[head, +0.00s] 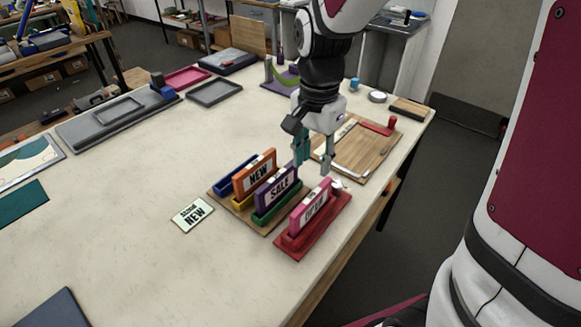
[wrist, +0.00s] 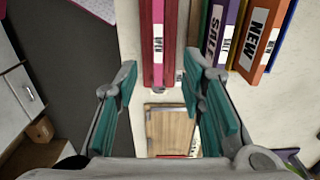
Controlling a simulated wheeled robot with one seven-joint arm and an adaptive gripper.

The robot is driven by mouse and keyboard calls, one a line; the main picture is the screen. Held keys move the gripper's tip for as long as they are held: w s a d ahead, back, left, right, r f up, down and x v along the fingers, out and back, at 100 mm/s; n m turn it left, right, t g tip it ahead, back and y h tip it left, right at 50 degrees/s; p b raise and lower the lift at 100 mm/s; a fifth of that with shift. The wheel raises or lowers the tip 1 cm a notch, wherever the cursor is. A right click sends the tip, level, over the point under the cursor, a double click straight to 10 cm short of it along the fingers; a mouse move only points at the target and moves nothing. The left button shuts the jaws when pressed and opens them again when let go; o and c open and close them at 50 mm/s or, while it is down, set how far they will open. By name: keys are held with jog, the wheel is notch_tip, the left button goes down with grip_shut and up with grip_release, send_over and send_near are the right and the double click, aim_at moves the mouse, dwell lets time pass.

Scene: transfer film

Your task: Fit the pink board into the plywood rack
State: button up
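The pink board (head: 311,205), with a white label, stands upright in a red holder (head: 297,250) near the table's right edge. In the wrist view the pink board (wrist: 158,30) is at the top middle. The plywood rack (head: 217,196) is just left of the holder. My gripper (head: 315,160) is open and empty, above and behind the pink board's far end. In the wrist view the open fingers (wrist: 165,84) straddle the board's line, apart from it.
A printed card (head: 193,215) lies left of the rack. A wooden board with a red handle (head: 352,152) lies behind my gripper. Grey trays (head: 117,112) are at the back left. The table's front middle is clear.

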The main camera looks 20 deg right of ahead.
aim_at(312, 195)
notch_tip(312, 195, down, 7)
jog(key=shift+r, duration=0.1)
jog(key=shift+s+d+f+p, duration=0.1)
jog(key=shift+f+p, duration=0.1)
jog(key=shift+f, duration=1.2)
jog(key=shift+d+f+p, duration=0.1)
jog(key=shift+f+p, duration=0.05)
jog(key=shift+f, duration=1.2)
jog(key=shift+c, duration=0.3)
grip_shut()
